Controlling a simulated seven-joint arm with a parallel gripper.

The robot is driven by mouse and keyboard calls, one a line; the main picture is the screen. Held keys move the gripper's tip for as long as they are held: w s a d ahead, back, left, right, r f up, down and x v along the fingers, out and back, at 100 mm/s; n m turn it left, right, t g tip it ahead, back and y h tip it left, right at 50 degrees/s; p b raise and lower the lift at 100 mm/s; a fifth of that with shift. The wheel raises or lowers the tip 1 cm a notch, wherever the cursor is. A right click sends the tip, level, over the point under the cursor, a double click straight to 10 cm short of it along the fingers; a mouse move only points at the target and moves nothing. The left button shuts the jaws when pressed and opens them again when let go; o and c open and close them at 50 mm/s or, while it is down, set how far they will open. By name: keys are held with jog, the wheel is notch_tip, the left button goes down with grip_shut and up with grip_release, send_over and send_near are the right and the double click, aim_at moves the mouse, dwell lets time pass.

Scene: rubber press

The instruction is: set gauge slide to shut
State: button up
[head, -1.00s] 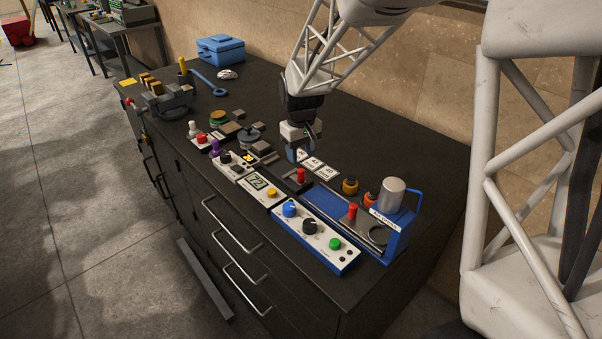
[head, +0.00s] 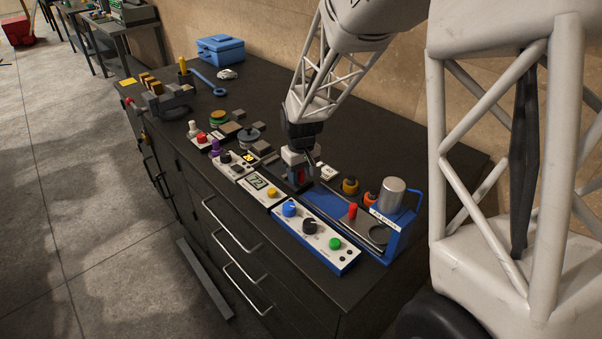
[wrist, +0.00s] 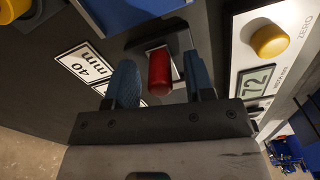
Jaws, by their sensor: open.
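A red upright handle (wrist: 159,73) on a small dark base with a light plate (wrist: 155,48) stands beside the white gauge box (wrist: 262,60), whose display reads 72. I take this to be the gauge slide, but no label on it is readable. In the head view the handle (head: 301,175) is partly covered by my gripper (head: 297,170). In the wrist view my gripper (wrist: 162,80) is open, with one blue finger on each side of the red handle. Gaps show between the handle and both fingers.
The blue press (head: 398,238) stands to the right with its own red handle (head: 352,211) and metal cylinder (head: 393,194). A knob panel (head: 318,243) lies in front of it. White mm cards (wrist: 83,64) lie beside the slide.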

aim_at(283, 170)
grip_shut()
jog(key=shift+w, duration=0.1)
jog(key=w+a, duration=0.5)
jog(key=shift+w+a, duration=0.25)
jog(key=shift+a, duration=0.05)
grip_release()
dwell(0.4)
notch_tip(283, 170, up, 8)
dwell(0.6)
